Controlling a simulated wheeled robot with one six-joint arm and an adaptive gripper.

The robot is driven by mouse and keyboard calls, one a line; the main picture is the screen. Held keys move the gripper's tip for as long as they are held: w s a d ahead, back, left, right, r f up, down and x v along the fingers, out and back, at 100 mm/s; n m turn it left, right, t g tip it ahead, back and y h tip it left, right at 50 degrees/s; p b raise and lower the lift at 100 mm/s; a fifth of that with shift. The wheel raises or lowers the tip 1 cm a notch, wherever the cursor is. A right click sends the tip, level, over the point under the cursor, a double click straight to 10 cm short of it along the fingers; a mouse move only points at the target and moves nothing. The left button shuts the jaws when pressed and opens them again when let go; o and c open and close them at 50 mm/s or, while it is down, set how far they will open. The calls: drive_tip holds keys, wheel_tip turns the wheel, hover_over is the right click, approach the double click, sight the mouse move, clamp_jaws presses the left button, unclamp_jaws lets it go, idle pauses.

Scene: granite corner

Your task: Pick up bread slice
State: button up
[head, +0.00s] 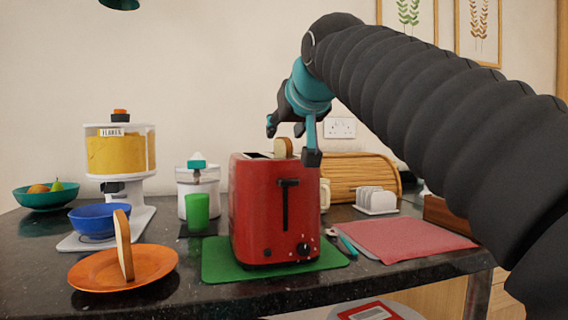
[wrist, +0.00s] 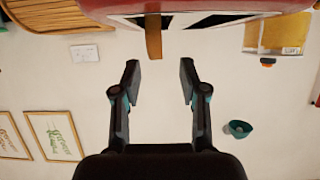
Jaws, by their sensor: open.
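A bread slice (head: 283,147) sticks up out of the top of the red toaster (head: 262,210). In the wrist view the slice (wrist: 153,38) shows as a thin edge-on strip at the toaster's slots. My gripper (head: 291,142) is open and empty over the toaster top, its fingers on either side of the slice in the head view. In the wrist view my gripper (wrist: 158,76) has the slice beyond its fingertips, between their lines and a little left of centre. A second bread slice (head: 123,244) stands on edge on the orange plate (head: 160,262).
The toaster stands on a green mat (head: 222,267). To its left are a green cup (head: 197,211), a white canister (head: 186,184), a blue bowl (head: 92,221) and a cereal dispenser (head: 105,155). A bread box (head: 350,172), toast rack (head: 377,200) and red cloth (head: 405,238) lie right.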

sight(282, 138)
drive_tip(key=x, duration=0.4)
drive_tip(key=shift+w+f, duration=0.25)
drive_tip(key=shift+w, duration=0.05)
drive_tip(key=shift+c, duration=0.2)
clamp_jaws()
drive_tip(key=shift+r, duration=0.1)
wheel_tip(282, 138, up, 7)
drive_tip(key=shift+r+p, duration=0.15)
drive_tip(key=shift+p, duration=1)
drive_tip(key=shift+r, duration=1.25)
